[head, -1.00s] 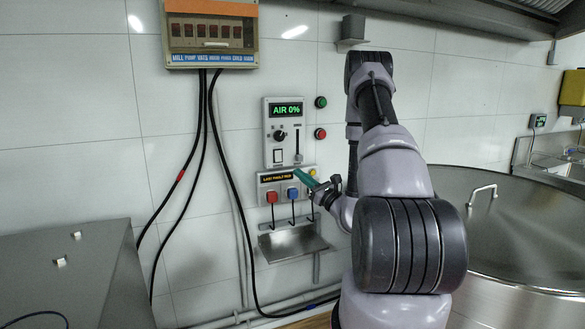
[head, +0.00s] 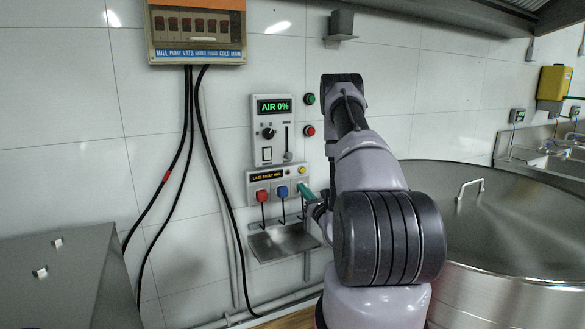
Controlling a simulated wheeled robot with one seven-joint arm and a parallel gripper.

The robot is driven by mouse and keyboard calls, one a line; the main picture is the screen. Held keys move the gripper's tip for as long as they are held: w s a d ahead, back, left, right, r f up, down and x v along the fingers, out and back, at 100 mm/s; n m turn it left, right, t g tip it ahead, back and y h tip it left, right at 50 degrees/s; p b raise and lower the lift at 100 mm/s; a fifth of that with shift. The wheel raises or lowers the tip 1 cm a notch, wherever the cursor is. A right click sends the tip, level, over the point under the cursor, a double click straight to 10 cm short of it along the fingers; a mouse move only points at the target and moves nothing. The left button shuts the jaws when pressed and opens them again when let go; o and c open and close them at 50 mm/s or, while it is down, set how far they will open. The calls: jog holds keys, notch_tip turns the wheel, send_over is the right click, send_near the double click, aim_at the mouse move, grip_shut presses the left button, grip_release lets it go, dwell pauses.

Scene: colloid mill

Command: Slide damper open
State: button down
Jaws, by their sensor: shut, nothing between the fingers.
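A round black knob (head: 268,133) and a white rocker switch (head: 267,154) are left of the slot.
Below the panel, a box (head: 263,176) carries red (head: 262,196) and blue (head: 282,191) hanging pieces above a steel tray (head: 262,243). Green (head: 310,99) and red (head: 309,131) buttons sit right of the panel. A large steel vat (head: 480,262) stands right; black cables hang left.

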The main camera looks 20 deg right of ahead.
aim_at(289, 156)
jog(key=x, duration=0.8)
jog(key=shift+w+r, duration=0.3)
jog(key=shift+r, duration=0.1)
notch_tip(289, 156, up, 2)
jog(key=shift+s+r, duration=0.15)
jog(key=shift+r, duration=0.6)
notch_tip(289, 156, up, 10)
jog(key=shift+f, duration=0.2)
